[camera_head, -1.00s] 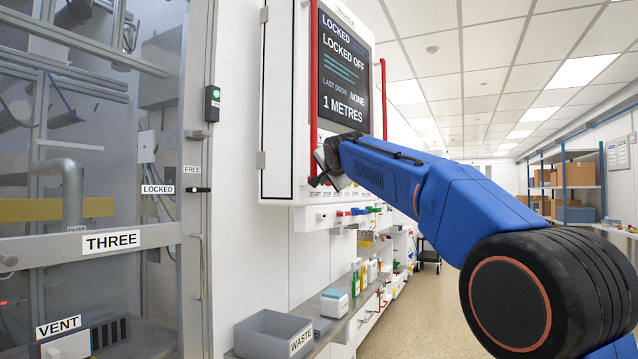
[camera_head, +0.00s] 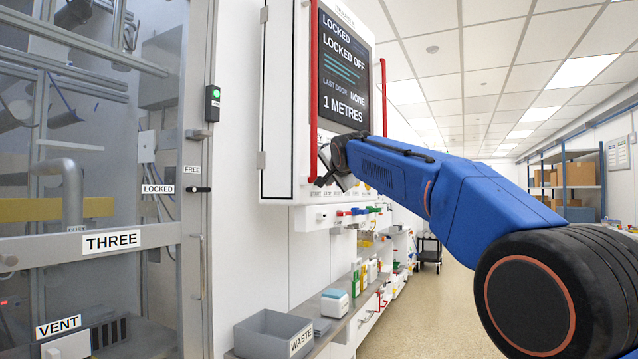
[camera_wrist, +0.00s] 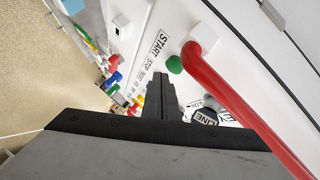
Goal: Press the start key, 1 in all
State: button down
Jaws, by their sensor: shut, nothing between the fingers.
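The green start key (camera_wrist: 175,64) shows in the wrist view beside a white label (camera_wrist: 163,42) reading START. The key is a small round button on the white panel, close to the foot of a red bar (camera_wrist: 215,65). My gripper (camera_wrist: 161,76) is shut and empty, its fingertips just below the key in the picture; I cannot tell whether they touch the panel. In the head view my gripper (camera_head: 322,181) is at the lower edge of the console, below its screen (camera_head: 345,75), and the start key cannot be made out there.
Two red vertical bars (camera_head: 314,80) flank the screen, which reads LOCKED OFF. Coloured knobs (camera_head: 358,211) line the ledge below. A glazed door labelled THREE (camera_head: 112,241) stands at left. A grey WASTE bin (camera_head: 268,333) sits on the bench. The aisle floor at right is open.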

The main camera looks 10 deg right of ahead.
jog(key=s+d, duration=0.3)
jog(key=shift+s+d, duration=0.2)
jog(key=shift+d, duration=0.05)
dwell(0.9)
jog(key=s+d+f+n+g, duration=0.3)
jog(key=s+f+n+g, duration=0.2)
jog(key=s+f, duration=2.1)
jog(key=s+d+f+n+g, duration=0.3)
jog(key=s+f+n+g, duration=0.2)
jog(key=s+f, duration=2.2)
jog(key=shift+s+d+n+g+h, duration=0.2)
jog(key=shift+s+n+g+h, duration=0.1)
jog(key=shift+s+n, duration=0.3)
